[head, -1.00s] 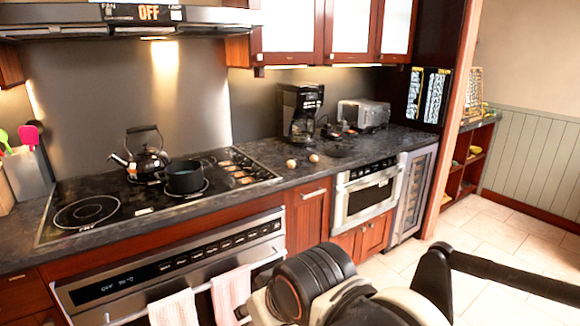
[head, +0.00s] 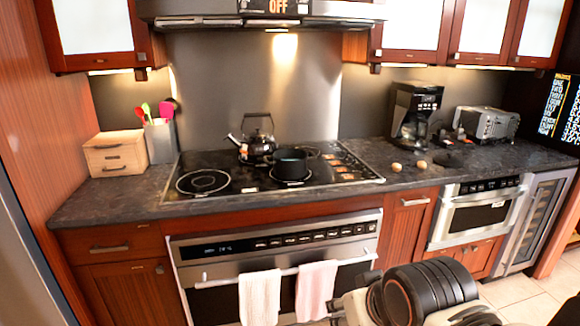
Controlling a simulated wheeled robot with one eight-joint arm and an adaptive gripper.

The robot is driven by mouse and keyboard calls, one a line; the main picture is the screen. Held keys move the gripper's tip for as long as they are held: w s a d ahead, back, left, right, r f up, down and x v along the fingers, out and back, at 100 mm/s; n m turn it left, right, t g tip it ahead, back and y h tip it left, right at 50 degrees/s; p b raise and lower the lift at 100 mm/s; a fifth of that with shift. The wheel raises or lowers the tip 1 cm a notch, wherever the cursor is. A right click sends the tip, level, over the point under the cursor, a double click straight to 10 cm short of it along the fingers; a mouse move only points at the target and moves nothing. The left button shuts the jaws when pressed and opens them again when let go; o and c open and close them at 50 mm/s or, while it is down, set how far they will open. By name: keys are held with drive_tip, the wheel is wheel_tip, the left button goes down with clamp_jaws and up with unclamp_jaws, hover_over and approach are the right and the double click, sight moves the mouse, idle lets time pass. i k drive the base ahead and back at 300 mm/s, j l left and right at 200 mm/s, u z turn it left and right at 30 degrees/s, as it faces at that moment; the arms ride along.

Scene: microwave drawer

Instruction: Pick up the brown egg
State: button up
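Two small egg-like objects lie on the dark counter right of the cooktop: a left one (head: 396,167) and a right one (head: 421,164). Both look brownish and are close together but apart. They are too small for me to tell for sure which is the brown egg. A part of my arm shows at the bottom right, in front of the lower cabinets and well short of the counter. My gripper's fingers are not in view.
The cooktop (head: 215,196) holds a kettle (head: 258,145) and a black pot (head: 290,165). A coffee maker (head: 414,115) and toaster (head: 487,124) stand behind the eggs. A built-in microwave (head: 478,212) is below the counter. A wooden box (head: 116,155) and utensil holder (head: 160,143) stand left.

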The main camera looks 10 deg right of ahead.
sight(396, 168)
drive_tip(key=i+l, duration=0.25)
drive_tip(key=l, duration=0.2)
drive_tip(key=i+l, duration=0.25)
drive_tip(key=l, duration=0.2)
drive_tip(key=i+l, duration=0.25)
drive_tip(key=l, duration=0.25)
drive_tip(key=i+l, duration=0.25)
drive_tip(key=l, duration=0.2)
drive_tip(key=i+l, duration=0.25)
drive_tip(key=l, duration=0.2)
drive_tip(key=i+l, duration=0.25)
drive_tip(key=l, duration=0.2)
drive_tip(key=i+l, duration=0.25)
drive_tip(key=l, duration=0.2)
drive_tip(key=i+l, duration=0.25)
drive_tip(key=l, duration=0.25)
drive_tip(key=i+j+u, duration=0.05)
